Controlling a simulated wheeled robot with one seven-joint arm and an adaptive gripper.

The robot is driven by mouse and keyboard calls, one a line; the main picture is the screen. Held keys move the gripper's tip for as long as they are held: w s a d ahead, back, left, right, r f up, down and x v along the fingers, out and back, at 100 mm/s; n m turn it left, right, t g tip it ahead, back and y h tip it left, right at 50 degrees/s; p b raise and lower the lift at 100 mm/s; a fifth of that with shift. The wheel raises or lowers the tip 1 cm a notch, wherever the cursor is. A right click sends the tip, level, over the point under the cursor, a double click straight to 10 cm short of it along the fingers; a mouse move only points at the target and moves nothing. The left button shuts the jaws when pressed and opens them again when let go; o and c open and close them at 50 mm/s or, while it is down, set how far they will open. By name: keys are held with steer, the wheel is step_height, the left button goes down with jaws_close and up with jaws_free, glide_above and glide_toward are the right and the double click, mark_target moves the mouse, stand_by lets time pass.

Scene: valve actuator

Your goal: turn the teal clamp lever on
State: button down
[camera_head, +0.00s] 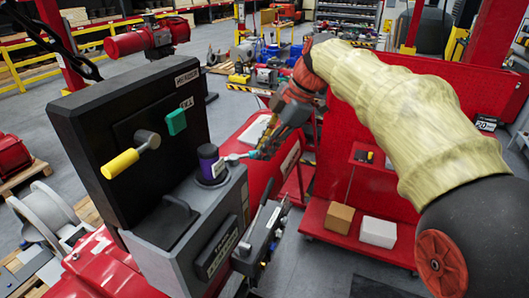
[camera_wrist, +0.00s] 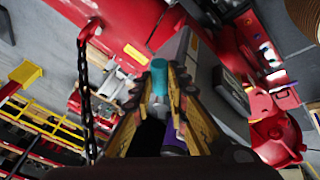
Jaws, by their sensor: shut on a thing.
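The teal clamp lever (camera_head: 233,157) is a short light bar with a teal grip, reaching right from the purple cylinder (camera_head: 208,159) on top of the grey housing. My gripper (camera_head: 252,153) comes in from the right and meets the lever's outer end, partly hiding it. In the wrist view the teal grip (camera_wrist: 159,70) shows just beyond and between the fingertips of my gripper (camera_wrist: 160,92), which is shut on the lever. Part of the purple cylinder (camera_wrist: 175,135) shows behind the right finger. The exact finger contact is hard to see.
A tall dark panel (camera_head: 130,125) stands left of the lever, with a yellow-handled crank (camera_head: 120,163) and a separate teal block (camera_head: 176,121). A black handle (camera_head: 180,205) sits in front. A red cart (camera_head: 345,225) with boxes stands right.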

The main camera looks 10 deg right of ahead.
steer(key=shift+w+a+n+g+p, duration=0.2)
steer(key=shift+w+n+g+p, duration=0.35)
steer(key=shift+n, duration=0.4)
steer(key=shift+w+a+n+g+p, duration=0.2)
steer(key=shift+w+a+n+g, duration=0.1)
steer(key=shift+w+n, duration=0.6)
steer(key=shift+w+a+n+g+p, duration=0.15)
steer(key=shift+w+n+g+p, duration=0.3)
steer(key=shift+n, duration=0.6)
steer(key=shift+w, duration=0.1)
steer(key=c, duration=1.7)
jaws_free()
steer(key=shift+c, duration=0.2)
steer(key=v, duration=1.2)
steer(key=shift+w+d+f, duration=0.1)
